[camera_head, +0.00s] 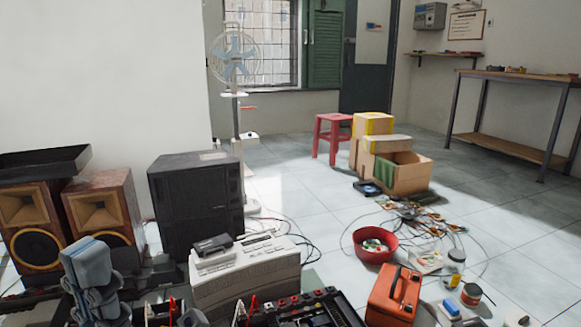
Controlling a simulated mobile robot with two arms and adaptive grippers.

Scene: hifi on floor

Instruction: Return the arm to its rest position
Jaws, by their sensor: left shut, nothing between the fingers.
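My left gripper (86,260) shows at the lower left, blue-grey, with its fingers together and nothing between them. It stands in front of the wooden speakers (103,205), seen against their lower part. I cannot tell how far it is from them. The rest of my left arm is mostly hidden or out of the picture. My right gripper is not in view.
A black speaker (197,193), a pale hi-fi unit (244,272) and an orange toolbox (393,296) stand close on the floor. A red bowl (374,246), loose cables and cardboard boxes (396,172) lie beyond. Open tiled floor (500,225) is at the right.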

